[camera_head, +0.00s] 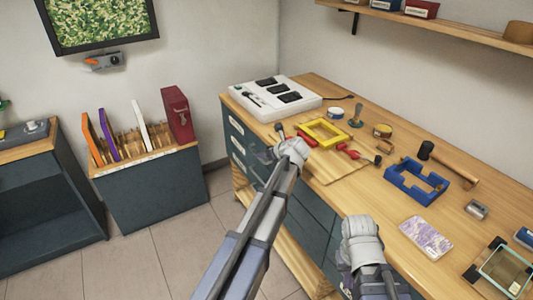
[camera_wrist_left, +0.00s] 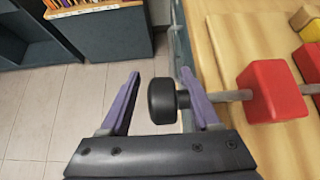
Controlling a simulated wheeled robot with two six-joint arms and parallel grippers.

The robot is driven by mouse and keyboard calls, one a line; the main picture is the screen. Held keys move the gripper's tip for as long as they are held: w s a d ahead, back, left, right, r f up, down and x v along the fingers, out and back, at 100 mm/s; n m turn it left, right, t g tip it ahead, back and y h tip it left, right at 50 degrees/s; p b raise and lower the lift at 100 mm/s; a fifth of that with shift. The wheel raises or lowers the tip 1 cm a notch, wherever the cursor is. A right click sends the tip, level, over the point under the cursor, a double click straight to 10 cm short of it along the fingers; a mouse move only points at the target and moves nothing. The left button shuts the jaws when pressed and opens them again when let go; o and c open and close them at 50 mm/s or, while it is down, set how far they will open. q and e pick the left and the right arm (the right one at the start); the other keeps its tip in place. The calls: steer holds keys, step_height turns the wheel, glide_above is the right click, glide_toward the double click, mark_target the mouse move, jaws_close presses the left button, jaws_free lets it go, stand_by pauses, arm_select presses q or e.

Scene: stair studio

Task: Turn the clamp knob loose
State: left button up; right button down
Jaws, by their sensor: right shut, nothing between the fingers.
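In the head view a red block (camera_head: 306,138) shows beside a yellow frame (camera_head: 324,131). My left gripper (camera_wrist_left: 160,75) is open. In the left wrist view the knob appears between its purple fingers, with a gap on the left; contact on the right cannot be told. In the head view the left wrist hides its fingers. My right gripper (camera_head: 361,228) is shut and empty at the bench's front edge.
A white device (camera_head: 276,99) stands behind the clamp. A blue holder (camera_head: 416,184), a mallet (camera_head: 450,165), a patterned card (camera_head: 426,237) and a glass-topped box (camera_head: 503,270) lie to the right. A cabinet with folders (camera_head: 148,190) stands left, across open floor.

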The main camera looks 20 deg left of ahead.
arm_select(q)
steer(key=shift+d, duration=0.1)
stand_by(0.3)
steer(key=p+v, duration=0.4)
steer(key=v, duration=0.3)
steer(key=shift+d+r, duration=0.2)
steer(key=shift+r, duration=0.1)
steer(key=shift+s, duration=0.15)
